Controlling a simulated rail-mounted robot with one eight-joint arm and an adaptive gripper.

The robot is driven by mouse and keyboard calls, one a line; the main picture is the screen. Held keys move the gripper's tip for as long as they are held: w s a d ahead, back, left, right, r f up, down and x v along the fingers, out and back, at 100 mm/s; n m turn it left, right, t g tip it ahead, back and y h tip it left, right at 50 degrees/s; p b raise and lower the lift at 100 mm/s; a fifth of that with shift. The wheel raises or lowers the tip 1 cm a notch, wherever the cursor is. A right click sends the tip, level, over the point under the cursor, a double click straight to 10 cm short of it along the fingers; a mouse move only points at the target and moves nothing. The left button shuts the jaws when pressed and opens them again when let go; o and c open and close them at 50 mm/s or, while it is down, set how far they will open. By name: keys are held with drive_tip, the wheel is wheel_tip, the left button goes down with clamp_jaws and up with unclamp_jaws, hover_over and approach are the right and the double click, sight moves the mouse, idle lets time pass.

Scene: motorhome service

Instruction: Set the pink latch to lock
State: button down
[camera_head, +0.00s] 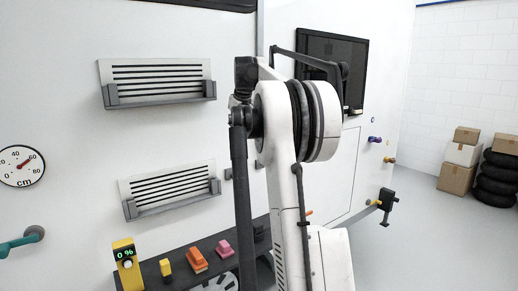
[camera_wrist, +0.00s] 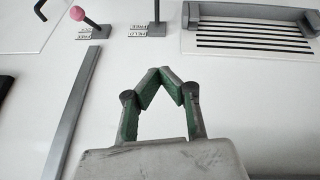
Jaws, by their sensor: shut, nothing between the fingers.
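A pink ball knob (camera_wrist: 77,13) shows at the top left of the wrist view, at the end of a thin rod on a small grey mount (camera_wrist: 98,31). I take it for the pink latch. Two small labels lie beside the mount, but their text is too small to read surely. My gripper (camera_wrist: 160,72) is in the middle of the wrist view, its green-padded fingers shut with tips together and empty. It is apart from the knob, below and right of it in the picture. In the head view my arm hides the latch and gripper.
A grey post with labels (camera_wrist: 156,22) stands right of the knob. A louvred vent (camera_wrist: 250,35) is at the upper right, and a grey strip (camera_wrist: 72,112) runs below the knob. The head view shows a ledge with coloured controls, including a pink one (camera_head: 224,248).

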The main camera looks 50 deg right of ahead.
drive_tip(key=s+d+f+p, duration=0.1)
drive_tip(key=s+d, duration=0.1)
drive_tip(key=d, duration=0.6)
drive_tip(key=s+d+f+p, duration=0.1)
drive_tip(key=s+d, duration=0.1)
drive_tip(key=d, duration=0.7)
drive_tip(key=shift+s+g, duration=0.3)
drive_tip(key=shift+s, duration=0.05)
drive_tip(key=p+x, duration=0.1)
drive_tip(key=x, duration=0.6)
drive_tip(key=s+p+x, duration=0.1)
drive_tip(key=x, duration=0.3)
drive_tip(key=shift+d+f+p, duration=0.1)
drive_tip(key=shift+f+p, duration=0.2)
drive_tip(key=shift+f, duration=0.15)
drive_tip(key=shift+s+f, duration=0.25)
drive_tip(key=shift+f, duration=0.05)
drive_tip(key=shift+s+f, duration=0.2)
drive_tip(key=shift+f, duration=0.45)
drive_tip(key=shift+w+d, duration=0.1)
drive_tip(key=shift+f, duration=0.1)
